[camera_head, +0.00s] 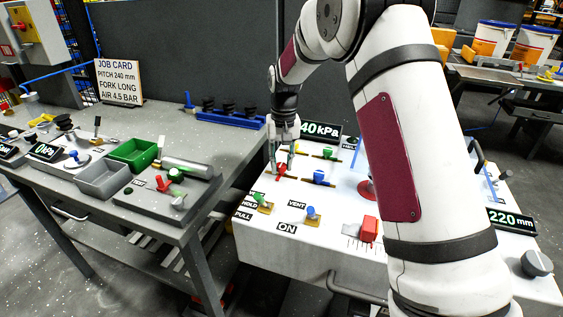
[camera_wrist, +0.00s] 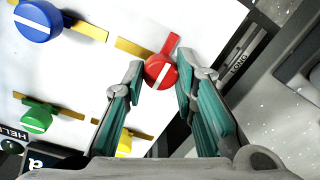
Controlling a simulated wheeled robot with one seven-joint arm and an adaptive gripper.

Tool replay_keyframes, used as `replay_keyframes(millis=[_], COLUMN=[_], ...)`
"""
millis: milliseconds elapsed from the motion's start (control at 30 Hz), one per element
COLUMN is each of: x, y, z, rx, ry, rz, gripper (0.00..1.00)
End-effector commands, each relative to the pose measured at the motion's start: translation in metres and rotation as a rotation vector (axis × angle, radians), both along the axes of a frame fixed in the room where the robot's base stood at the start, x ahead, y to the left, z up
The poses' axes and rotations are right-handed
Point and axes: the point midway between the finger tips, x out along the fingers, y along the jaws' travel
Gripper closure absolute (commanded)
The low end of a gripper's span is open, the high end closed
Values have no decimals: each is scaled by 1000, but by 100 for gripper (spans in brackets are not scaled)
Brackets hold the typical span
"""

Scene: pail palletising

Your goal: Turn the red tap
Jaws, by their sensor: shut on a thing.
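The red tap (camera_head: 281,169) is on the white panel of the right-hand bench. In the wrist view it is a round red knob (camera_wrist: 159,71) with a white stripe and a red lever pointing up and right, set on a yellow bar. My gripper (camera_head: 282,162) reaches down over it. In the wrist view my gripper's fingers (camera_wrist: 160,64) stand on both sides of the knob and are shut on it. The fingers partly hide the tap in the head view.
A blue tap (camera_head: 319,178), a green tap (camera_head: 328,153) and a yellow tap (camera_wrist: 124,143) stand close by on the panel. A 40 kPa display (camera_head: 321,129) is behind. A red block (camera_head: 369,229) sits nearer the front. Another red-handled valve (camera_head: 176,175) is on the left bench.

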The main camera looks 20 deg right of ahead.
Motion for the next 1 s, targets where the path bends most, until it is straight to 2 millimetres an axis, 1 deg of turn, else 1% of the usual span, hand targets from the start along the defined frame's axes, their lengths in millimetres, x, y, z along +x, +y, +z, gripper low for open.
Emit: replay_keyframes(millis=[267, 300, 333, 367, 667, 767, 867, 1000], x=[0, 0, 0, 0, 0, 1, 1, 1], y=[1, 1, 1, 1, 0, 0, 0, -1], z=[0, 0, 0, 0, 1, 7, 20, 47], rx=[2, 2, 2, 2, 1, 0, 1, 1], ry=[0, 0, 0, 0, -1, -3, -5, -6], rz=[0, 0, 0, 0, 0, 0, 0, 0], gripper=[100, 65, 58, 54, 54, 54, 54, 54])
